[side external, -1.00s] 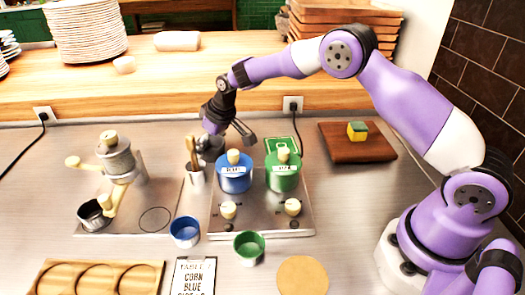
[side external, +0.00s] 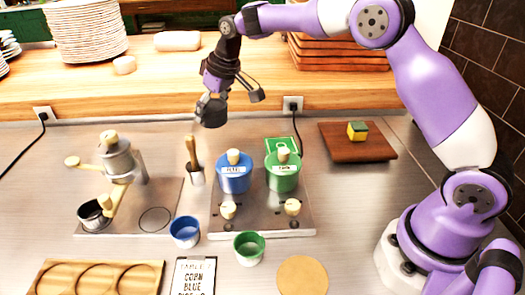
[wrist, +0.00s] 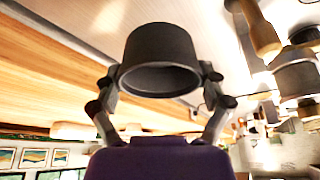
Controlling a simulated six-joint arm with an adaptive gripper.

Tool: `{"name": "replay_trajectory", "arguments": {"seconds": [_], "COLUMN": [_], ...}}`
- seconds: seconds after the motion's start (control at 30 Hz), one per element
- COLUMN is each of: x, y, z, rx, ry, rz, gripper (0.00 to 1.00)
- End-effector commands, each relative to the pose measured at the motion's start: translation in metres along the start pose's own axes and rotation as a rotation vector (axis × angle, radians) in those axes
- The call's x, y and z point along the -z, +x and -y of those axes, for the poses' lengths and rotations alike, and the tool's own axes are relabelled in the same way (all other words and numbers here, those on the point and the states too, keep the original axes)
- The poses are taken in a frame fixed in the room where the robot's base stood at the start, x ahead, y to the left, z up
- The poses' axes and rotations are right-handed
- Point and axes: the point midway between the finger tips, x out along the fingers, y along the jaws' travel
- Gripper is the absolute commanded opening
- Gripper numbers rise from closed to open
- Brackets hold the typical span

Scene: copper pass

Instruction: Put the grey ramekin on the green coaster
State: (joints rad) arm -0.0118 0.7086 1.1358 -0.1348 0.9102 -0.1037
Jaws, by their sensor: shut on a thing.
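My gripper (side external: 230,98) is shut on the grey ramekin (side external: 211,111) and holds it high above the back of the steel counter. In the wrist view the dark grey ramekin (wrist: 160,55) sits between the two fingers, its open rim toward the camera. A flat green square with a white marking (side external: 281,142), which looks like the green coaster, lies behind the green pot, to the right of and below the held ramekin. The green pot hides its front part.
A blue pot (side external: 234,178) and a green pot (side external: 283,176) stand on a burner plate (side external: 262,222). A small cup with a wooden-handled tool (side external: 196,176) stands left of them. A wooden board (side external: 358,148) bears a green-yellow cube. Blue (side external: 185,232) and green (side external: 249,248) cups stand in front.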

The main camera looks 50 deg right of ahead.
Motion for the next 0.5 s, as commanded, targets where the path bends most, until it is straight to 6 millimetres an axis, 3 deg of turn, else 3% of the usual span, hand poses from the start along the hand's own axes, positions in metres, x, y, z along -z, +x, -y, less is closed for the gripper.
{"name": "replay_trajectory", "arguments": {"seconds": [0.23, 0.5], "x": [-0.054, -0.107], "y": [-0.044, -0.065], "z": [-0.003, 0.006], "rx": [0.025, 0.053], "ry": [-0.073, -0.127], "rz": [-0.002, -0.007], "gripper": [0.43, 0.43]}}
